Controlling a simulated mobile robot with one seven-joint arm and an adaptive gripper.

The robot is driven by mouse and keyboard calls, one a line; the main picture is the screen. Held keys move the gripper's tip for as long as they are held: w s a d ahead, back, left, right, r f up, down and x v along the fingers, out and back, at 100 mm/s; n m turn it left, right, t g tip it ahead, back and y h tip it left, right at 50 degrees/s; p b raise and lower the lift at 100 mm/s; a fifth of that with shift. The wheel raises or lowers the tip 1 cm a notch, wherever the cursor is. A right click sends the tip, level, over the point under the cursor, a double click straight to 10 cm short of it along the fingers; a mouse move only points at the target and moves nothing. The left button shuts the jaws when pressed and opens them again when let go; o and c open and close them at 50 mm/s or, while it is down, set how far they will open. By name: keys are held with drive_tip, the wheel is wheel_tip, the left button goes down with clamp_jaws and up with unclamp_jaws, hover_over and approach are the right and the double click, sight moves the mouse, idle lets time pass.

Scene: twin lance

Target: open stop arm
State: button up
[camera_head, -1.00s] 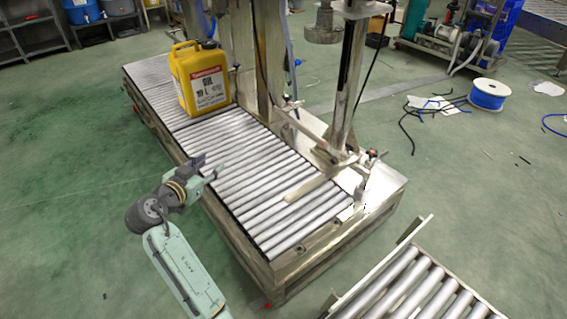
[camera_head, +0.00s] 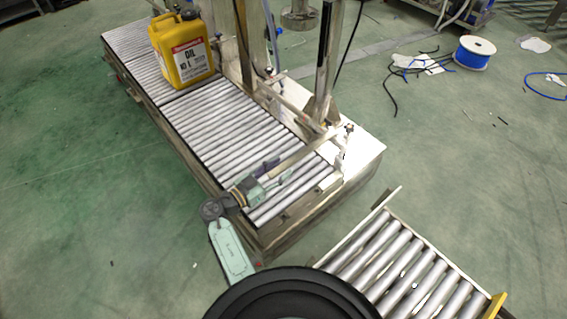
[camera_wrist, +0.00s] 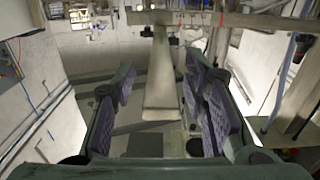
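The stop arm is a flat, pale metal bar (camera_head: 303,152) that reaches out over the conveyor rollers from the post near the conveyor's end. In the wrist view the bar (camera_wrist: 160,78) runs away from me between the two fingers, its near end toward me. My gripper (camera_head: 276,174) is over the rollers at the free end of the bar. In the wrist view my gripper (camera_wrist: 161,100) is open, its ridged purple pads standing apart on either side of the bar with visible gaps. Contact with the bar cannot be seen.
A yellow oil canister (camera_head: 184,50) stands upstream on the roller conveyor (camera_head: 215,120). A metal post (camera_head: 325,65) rises beside the bar. A second roller conveyor (camera_head: 400,265) lies at lower right. Green floor is open on the left.

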drive_tip(key=shift+x, duration=1.05)
clamp_jaws()
